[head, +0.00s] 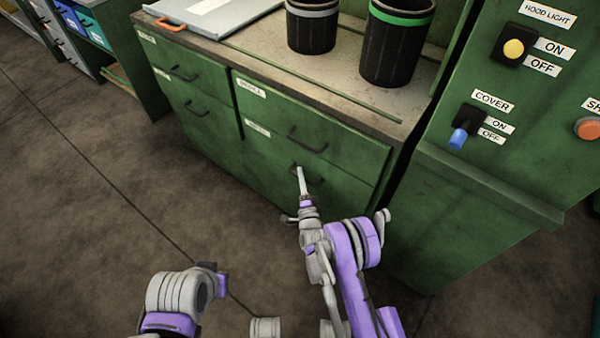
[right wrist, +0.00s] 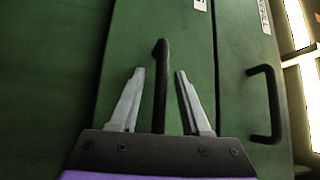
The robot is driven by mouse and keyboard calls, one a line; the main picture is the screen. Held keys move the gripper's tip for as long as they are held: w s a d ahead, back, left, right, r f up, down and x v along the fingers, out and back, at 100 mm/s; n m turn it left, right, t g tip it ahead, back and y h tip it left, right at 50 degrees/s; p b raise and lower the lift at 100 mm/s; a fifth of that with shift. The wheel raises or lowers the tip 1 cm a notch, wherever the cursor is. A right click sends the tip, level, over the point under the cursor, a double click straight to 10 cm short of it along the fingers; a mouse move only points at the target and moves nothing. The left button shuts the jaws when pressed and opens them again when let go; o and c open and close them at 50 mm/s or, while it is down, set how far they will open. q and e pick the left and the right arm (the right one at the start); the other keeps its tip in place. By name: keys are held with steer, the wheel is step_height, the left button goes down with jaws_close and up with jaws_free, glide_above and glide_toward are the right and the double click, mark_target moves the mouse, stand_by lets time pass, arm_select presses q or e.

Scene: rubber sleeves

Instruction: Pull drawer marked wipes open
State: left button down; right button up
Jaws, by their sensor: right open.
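The lower right drawer (head: 268,148) of the green cabinet has a white label (head: 257,128) too small to read in the head view. In the right wrist view, only the end of that label (right wrist: 200,4) shows. The drawer is shut, flush with the front. My right gripper (head: 299,170) is at its black bar handle (head: 317,182). In the right wrist view, my open right gripper (right wrist: 159,75) has one finger on each side of the handle (right wrist: 161,85), with gaps visible. My left gripper is not in view; only part of my left arm shows.
The drawer above (head: 340,145) has its own black handle (right wrist: 266,105). Two dark bins (head: 396,45) and a grey tray-like board (head: 210,12) sit on the counter. A green control panel (head: 530,115) with switches stands at right. The floor at left is clear.

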steer(key=shift+s, duration=0.15)
jaws_close()
stand_by(1.3)
